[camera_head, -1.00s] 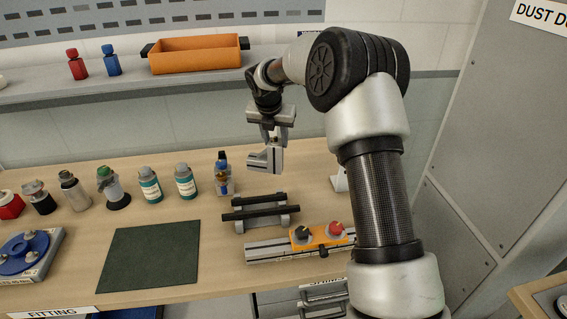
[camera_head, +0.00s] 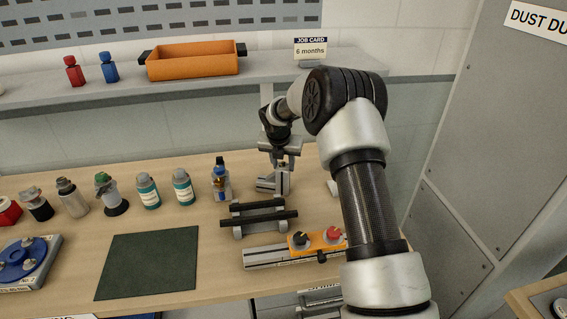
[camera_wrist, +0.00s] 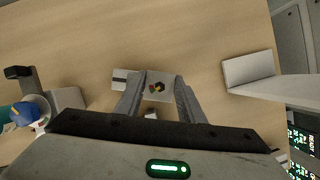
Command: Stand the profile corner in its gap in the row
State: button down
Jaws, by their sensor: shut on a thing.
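The profile corner (camera_head: 272,184) is a grey L-shaped aluminium piece with a dark slot. My gripper (camera_head: 282,163) is shut on its upright leg, with the foot pointing left, at or just above the bench; I cannot tell if it touches. In the wrist view the corner (camera_wrist: 158,86) shows between my fingers (camera_wrist: 160,100).
In front of the corner lies a grey rack with black bars (camera_head: 258,216), then a rail with an orange plate and knobs (camera_head: 318,241). A green mat (camera_head: 150,262) lies left. The shelf behind holds an orange bin (camera_head: 193,61) and a job card (camera_head: 310,48).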

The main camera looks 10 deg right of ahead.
jog(key=shift+r, duration=0.1)
jog(key=c, duration=1.2)
grip_release()
